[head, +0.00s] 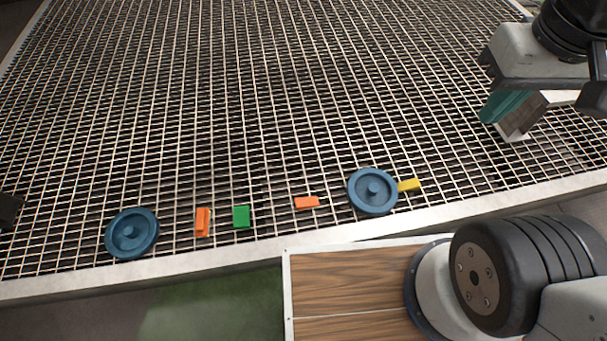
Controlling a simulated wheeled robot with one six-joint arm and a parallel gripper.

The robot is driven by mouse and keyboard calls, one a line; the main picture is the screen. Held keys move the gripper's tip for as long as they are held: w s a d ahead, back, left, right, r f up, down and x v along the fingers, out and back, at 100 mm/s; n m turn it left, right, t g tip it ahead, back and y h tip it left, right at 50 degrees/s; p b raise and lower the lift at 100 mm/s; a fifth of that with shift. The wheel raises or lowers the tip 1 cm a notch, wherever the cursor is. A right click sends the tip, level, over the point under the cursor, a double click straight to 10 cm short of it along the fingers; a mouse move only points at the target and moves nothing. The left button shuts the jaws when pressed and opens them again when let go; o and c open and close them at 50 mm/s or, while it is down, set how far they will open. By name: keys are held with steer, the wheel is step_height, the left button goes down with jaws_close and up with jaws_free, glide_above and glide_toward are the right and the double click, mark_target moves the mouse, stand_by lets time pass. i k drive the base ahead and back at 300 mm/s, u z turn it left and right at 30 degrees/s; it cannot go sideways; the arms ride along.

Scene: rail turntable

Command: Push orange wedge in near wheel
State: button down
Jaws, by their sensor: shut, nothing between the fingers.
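Two blue wheels lie on the grating: one at right (372,191), one at left (131,233). A flat orange wedge (306,202) lies left of the right wheel, with a gap between them. A second orange piece (202,222) stands right of the left wheel, also apart from it. A yellow wedge (409,185) touches or nearly touches the right wheel's right side. My gripper (507,112) is at the upper right, far from both wheels and the orange pieces. It is shut and empty; its tips are partly hard to make out.
A green block (241,216) lies between the two orange pieces. The metal grating (250,90) is clear behind the row. Its pale front rail (330,236) runs just in front of the pieces. A pale block-like part (520,122) shows beside my gripper.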

mark_target(301, 204)
steer(key=z, duration=2)
steer(key=k, duration=1.45)
steer(key=u, duration=2.2)
steer(key=i, duration=0.5)
steer(key=z, duration=0.05)
